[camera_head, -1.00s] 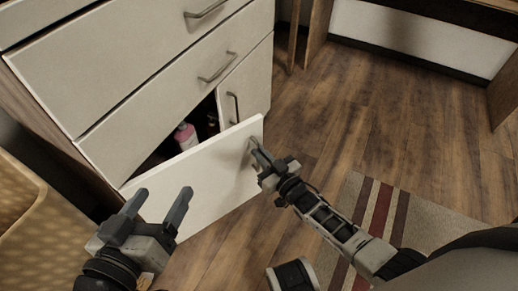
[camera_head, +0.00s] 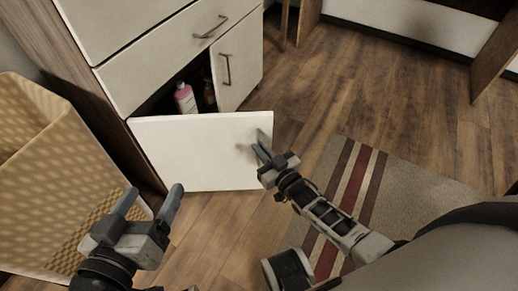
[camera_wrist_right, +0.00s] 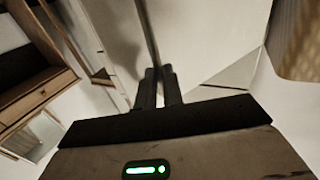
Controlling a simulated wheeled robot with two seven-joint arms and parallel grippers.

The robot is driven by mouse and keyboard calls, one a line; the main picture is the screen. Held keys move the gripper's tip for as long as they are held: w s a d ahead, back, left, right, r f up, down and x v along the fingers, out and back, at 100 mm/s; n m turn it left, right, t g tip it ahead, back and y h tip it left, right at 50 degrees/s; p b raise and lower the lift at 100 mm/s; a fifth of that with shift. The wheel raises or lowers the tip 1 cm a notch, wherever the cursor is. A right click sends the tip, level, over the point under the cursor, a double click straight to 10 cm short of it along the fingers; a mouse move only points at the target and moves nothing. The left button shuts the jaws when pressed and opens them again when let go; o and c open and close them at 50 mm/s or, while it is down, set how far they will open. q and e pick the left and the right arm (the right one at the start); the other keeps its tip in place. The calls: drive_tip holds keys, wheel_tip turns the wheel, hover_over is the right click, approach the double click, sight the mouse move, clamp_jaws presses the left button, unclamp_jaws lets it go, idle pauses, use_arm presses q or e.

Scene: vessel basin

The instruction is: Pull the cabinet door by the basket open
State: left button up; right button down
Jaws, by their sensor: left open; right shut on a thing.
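The white cabinet door (camera_head: 195,150) by the basket stands swung well out from the cabinet (camera_head: 165,62). Its hinged side is at the left, near the basket (camera_head: 52,165). My right gripper (camera_head: 262,152) is at the door's free right edge, shut on its handle. In the right wrist view the metal handle bar (camera_wrist_right: 146,30) runs down between the closed fingers (camera_wrist_right: 158,88). My left gripper (camera_head: 152,205) is open and empty, in front of the door's lower left, beside the basket.
A pink bottle (camera_head: 185,98) and a darker bottle (camera_head: 209,93) stand inside the opened cabinet. The neighbouring door (camera_head: 238,65) is shut. A striped rug (camera_head: 365,195) lies at the right. Bare wood floor (camera_head: 400,95) is clear beyond it.

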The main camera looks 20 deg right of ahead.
drive_tip(key=shift+a+r+y, duration=0.1)
drive_tip(key=shift+a+y, duration=0.2)
drive_tip(key=shift+a, duration=0.65)
drive_tip(key=c, duration=1.5)
unclamp_jaws()
drive_tip(key=shift+w+a, duration=0.1)
drive_tip(key=shift+c, duration=0.2)
drive_tip(key=shift+d, duration=0.3)
